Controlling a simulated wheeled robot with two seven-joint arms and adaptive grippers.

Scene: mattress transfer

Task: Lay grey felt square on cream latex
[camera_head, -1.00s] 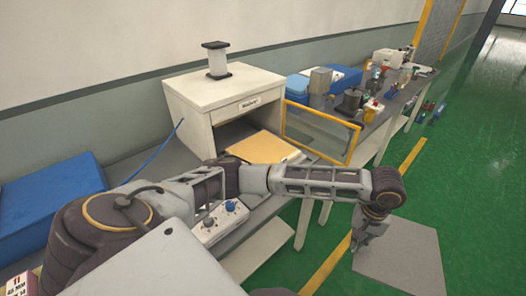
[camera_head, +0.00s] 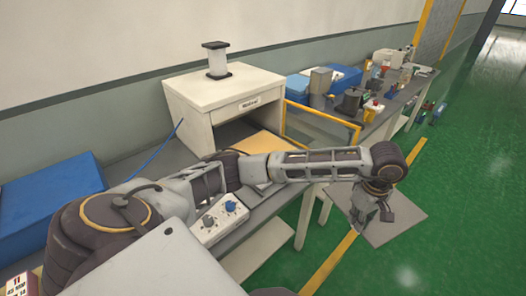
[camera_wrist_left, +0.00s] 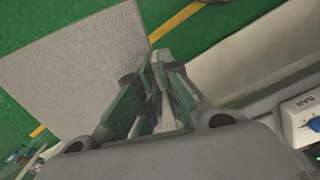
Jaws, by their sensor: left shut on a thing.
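The grey felt square (camera_head: 399,216) hangs over the green floor at the right, clear of the bench. My left gripper (camera_head: 371,222) is shut on it near its left side. The felt also shows as a flat pale sheet in the left wrist view (camera_wrist_left: 85,75), beside the closed fingers (camera_wrist_left: 160,62). A cream-yellow slab (camera_head: 262,145), likely the cream latex, lies in the mouth of the white box, partly hidden by my left forearm. My right gripper is not in view.
The white box (camera_head: 205,110) stands on the bench with its yellow-framed door (camera_head: 312,122) swung open to the right. A control box with knobs (camera_head: 221,219) sits at the bench's front. A blue block (camera_head: 48,205) lies left. Clutter fills the far bench.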

